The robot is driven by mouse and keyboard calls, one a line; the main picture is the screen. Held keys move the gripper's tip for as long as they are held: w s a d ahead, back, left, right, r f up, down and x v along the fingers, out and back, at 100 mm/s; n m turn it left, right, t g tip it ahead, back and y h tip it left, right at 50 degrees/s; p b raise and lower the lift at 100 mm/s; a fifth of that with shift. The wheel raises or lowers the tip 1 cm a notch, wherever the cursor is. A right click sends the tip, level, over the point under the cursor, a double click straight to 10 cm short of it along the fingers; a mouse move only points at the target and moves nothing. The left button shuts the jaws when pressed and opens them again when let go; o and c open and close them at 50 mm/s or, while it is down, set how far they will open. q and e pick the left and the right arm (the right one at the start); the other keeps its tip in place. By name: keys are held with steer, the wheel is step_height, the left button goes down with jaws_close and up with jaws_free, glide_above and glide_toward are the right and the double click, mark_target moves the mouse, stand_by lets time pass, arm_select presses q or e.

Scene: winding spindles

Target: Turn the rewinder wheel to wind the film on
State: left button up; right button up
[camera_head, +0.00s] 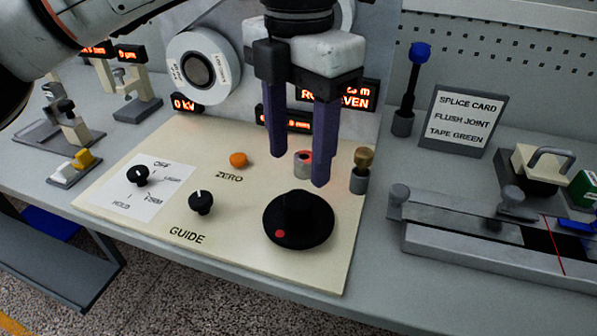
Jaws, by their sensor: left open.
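The rewinder wheel is most likely the large black round knob (298,222) with a red dot, at the front right of the cream control panel (130,215). My right gripper is not in view.
The panel also carries a small black knob (201,202), a selector knob (138,175), an orange button (238,160) and a brass-topped post (361,170). A splicing block (470,255) lies to the right, before a sign card (465,119). A blue-topped post (408,90) stands behind.

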arm_select(q)
steer(key=shift+r, duration=1.6)
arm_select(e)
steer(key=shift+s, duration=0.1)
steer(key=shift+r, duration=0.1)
